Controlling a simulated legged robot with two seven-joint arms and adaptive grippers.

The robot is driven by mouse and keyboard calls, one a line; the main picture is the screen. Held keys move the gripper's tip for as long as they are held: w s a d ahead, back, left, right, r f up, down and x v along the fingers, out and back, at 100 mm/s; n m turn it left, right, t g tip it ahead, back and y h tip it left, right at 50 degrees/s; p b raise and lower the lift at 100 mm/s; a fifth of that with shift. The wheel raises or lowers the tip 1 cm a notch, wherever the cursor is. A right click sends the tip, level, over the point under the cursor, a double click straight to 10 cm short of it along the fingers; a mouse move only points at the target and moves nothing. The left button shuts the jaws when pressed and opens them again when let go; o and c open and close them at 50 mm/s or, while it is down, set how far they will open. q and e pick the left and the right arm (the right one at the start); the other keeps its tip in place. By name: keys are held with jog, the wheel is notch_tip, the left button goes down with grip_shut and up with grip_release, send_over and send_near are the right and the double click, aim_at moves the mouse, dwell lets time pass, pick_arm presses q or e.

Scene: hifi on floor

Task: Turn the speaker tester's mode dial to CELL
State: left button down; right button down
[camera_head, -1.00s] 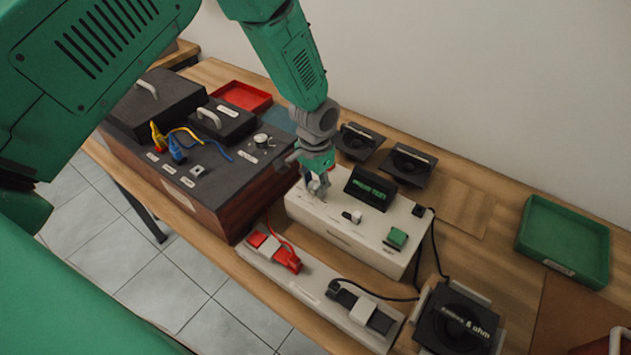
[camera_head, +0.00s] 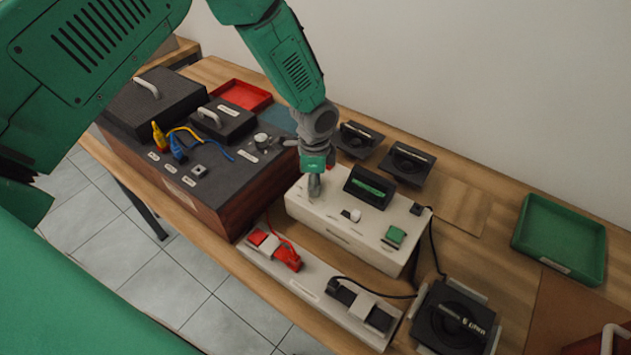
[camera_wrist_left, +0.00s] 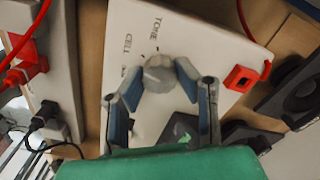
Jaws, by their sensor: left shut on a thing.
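The speaker tester is a cream box (camera_head: 345,238) on the bench, with a dark display (camera_head: 370,187), a small white knob (camera_head: 354,215) and a green button (camera_head: 396,236) on top. My left gripper (camera_head: 314,190) points down at its left end. In the left wrist view the grey mode dial (camera_wrist_left: 158,75) sits between the fingertips of my left gripper (camera_wrist_left: 160,85), which is shut on it. The labels TONE (camera_wrist_left: 173,28) and CELL (camera_wrist_left: 128,45) show beside it; a third label is partly hidden. Which label the dial points to is unclear. My right gripper is out of view.
A dark-topped wooden cabinet (camera_head: 225,205) stands close left. In front lies a pale strip (camera_head: 305,290) with red and black clips. Speakers stand behind (camera_head: 405,163) and at front right (camera_head: 452,318). A green tray (camera_head: 562,238) is at right. A black cable (camera_head: 436,250) runs beside the tester.

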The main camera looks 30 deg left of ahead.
pick_arm(q)
jog(key=shift+w+m, duration=0.1)
jog(key=shift+m, duration=0.5)
jog(key=shift+r, duration=0.1)
jog(key=c, duration=1.2)
grip_release()
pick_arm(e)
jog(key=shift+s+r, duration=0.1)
pick_arm(q)
jog(key=shift+r, duration=0.4)
notch_tip(320, 180, up, 11)
